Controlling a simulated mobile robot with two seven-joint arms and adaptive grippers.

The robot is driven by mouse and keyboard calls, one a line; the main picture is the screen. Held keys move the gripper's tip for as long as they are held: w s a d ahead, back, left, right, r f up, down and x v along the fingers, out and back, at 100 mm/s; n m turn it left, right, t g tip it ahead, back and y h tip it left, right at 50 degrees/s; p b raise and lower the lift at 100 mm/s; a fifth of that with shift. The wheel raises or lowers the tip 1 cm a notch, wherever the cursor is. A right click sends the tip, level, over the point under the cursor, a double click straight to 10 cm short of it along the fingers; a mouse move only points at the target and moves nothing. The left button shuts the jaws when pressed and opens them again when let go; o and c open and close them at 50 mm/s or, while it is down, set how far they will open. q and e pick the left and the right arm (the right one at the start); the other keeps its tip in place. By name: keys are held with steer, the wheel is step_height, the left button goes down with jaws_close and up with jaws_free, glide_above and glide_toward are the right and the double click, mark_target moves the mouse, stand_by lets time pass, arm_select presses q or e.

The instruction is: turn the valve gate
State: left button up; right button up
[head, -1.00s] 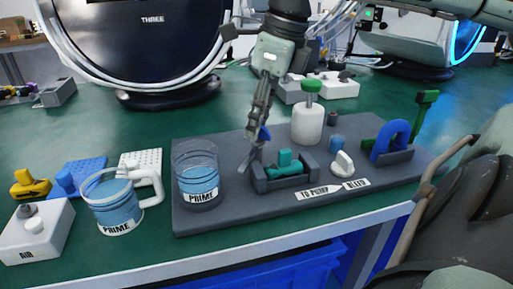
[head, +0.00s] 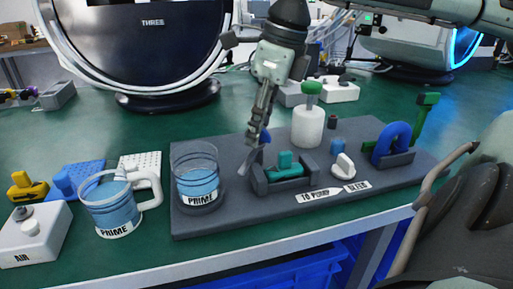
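A dark grey board (head: 225,218) on the bench carries several fittings. A teal part (head: 286,168) sits in a grey bracket (head: 290,186) left of the knob. I cannot tell for certain which fitting is the valve gate. My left gripper is out of view.
A clear "PRIME" cup (head: 197,182) stands at the board's left end. A white-handled "PRIME" jug (head: 110,207) and a white "AIR" box (head: 38,238) are farther left. A white bottle (head: 307,125) with a green top and a blue arch (head: 392,145) stand on the board.

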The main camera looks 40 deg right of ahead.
steer(key=shift+f+b, duration=0.3)
steer(key=shift+f, duration=0.1)
steer(key=shift+r, duration=0.25)
steer(key=shift+c, duration=0.3)
